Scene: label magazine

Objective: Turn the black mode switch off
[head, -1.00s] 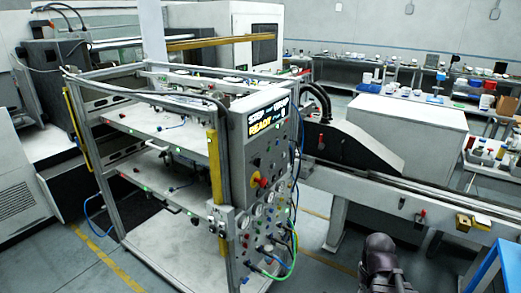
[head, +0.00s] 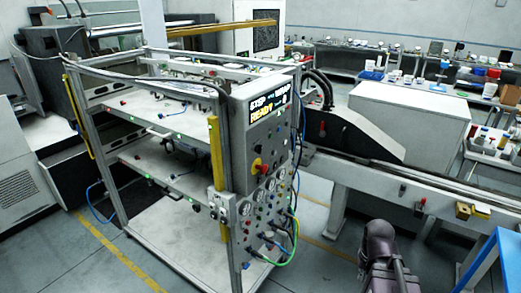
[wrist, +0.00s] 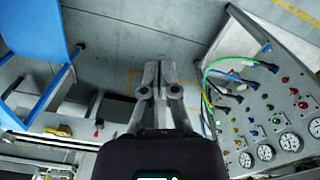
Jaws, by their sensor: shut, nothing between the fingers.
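Below the screen is a red and yellow emergency stop (head: 261,169). A small dark knob (head: 257,150) shows just above it; it may be the black mode switch, but it is too small to tell its position. In the wrist view my gripper (wrist: 160,66) is shut and empty over the floor. The panel's lower part (wrist: 262,108), with gauges, coloured buttons and plugged cables, is to its right, apart from it.
Green and blue cables (head: 290,240) hang from the panel's lower front. A conveyor rail (head: 400,182) runs to the right behind it. A blue table (head: 497,262) stands at the right edge. Bare floor (head: 318,265) lies between the panel and my arm.

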